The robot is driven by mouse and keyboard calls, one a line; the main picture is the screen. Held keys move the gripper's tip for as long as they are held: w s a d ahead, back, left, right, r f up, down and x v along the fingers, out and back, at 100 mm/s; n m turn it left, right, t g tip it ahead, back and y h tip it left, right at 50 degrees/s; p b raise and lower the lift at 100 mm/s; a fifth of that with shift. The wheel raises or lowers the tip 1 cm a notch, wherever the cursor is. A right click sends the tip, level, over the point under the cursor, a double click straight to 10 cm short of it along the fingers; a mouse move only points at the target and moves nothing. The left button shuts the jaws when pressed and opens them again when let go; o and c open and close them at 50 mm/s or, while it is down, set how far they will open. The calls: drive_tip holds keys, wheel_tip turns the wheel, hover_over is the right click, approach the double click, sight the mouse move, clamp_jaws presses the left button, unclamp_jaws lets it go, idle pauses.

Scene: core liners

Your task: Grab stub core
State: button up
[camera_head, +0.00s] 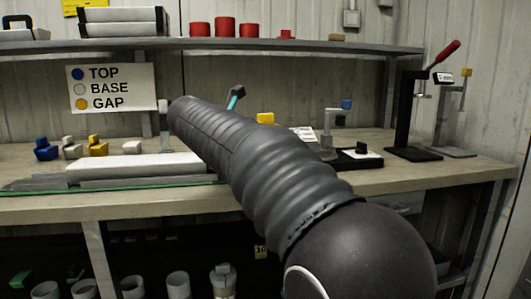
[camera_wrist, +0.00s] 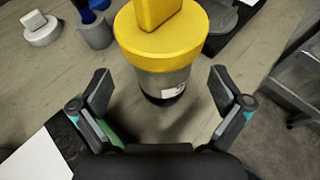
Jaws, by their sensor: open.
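A short grey cylinder with a wide yellow cap (camera_wrist: 160,45) stands upright ahead of my gripper (camera_wrist: 160,84) in the wrist view; it may be the stub core, but I cannot tell for sure. A yellow block tops the cap, and a white label is on its side. My gripper is open, with one finger left and one right of the cylinder's lower part and gaps on both sides.
A sign (camera_head: 112,87) reads TOP blue, BASE white, GAP yellow. Small coloured blocks (camera_head: 97,147) sit at the bench's left. A white core length (camera_head: 135,166) lies at the front. Black and grey stands (camera_head: 412,115) occupy the right. A shelf (camera_head: 130,46) runs above.

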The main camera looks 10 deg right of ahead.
drive_tip(key=x, duration=0.5)
drive_tip(key=shift+s+d+f, duration=0.1)
drive_tip(key=shift+s+f, duration=0.05)
drive_tip(key=c, duration=1.6)
drive_tip(key=shift+c, duration=1.2)
